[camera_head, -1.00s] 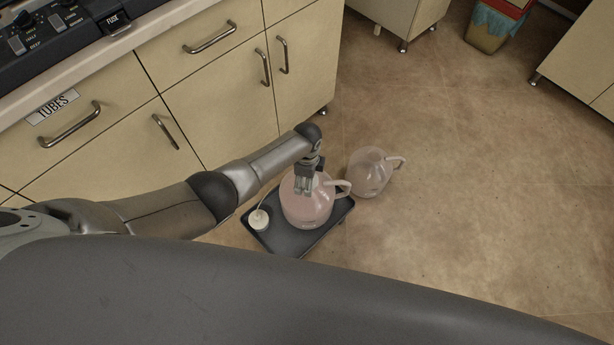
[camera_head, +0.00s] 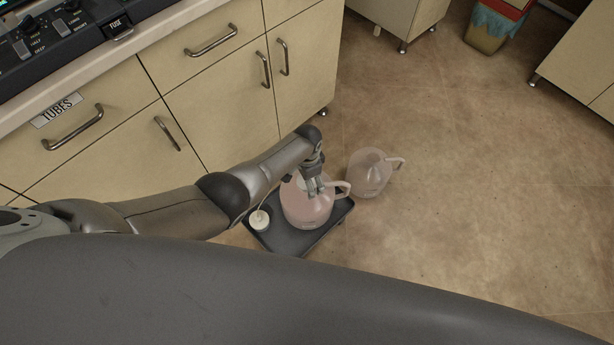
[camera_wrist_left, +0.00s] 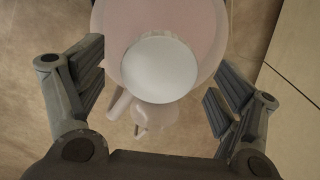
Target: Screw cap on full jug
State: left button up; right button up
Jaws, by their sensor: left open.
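The full jug (camera_head: 308,210), pinkish with a white handle, stands upright on a dark tray (camera_head: 290,241) on the floor. A round white cap (camera_wrist_left: 160,68) sits over the mouth of this jug (camera_wrist_left: 209,30) in the left wrist view; whether it is screwed tight cannot be told. My left gripper (camera_head: 316,191) is just above the jug's top, pointing down. In the wrist view its open fingers (camera_wrist_left: 158,85) stand apart on either side of the cap, not touching it. My right gripper is not in view.
A second, clear jug (camera_head: 369,176), seemingly empty, stands on the floor right behind the tray. A white cap with a thin tube (camera_head: 260,220) lies on the tray's left part.

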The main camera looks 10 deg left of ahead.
pick_arm(q)
jog(key=n, duration=0.5)
jog(key=shift+n, duration=0.3)
jog(key=n, duration=0.4)
jog(key=shift+p, duration=0.35)
jog(key=c, duration=1.4)
jog(key=shift+m, duration=1.5)
jog(key=shift+c, duration=0.3)
jog(key=o, duration=1.4)
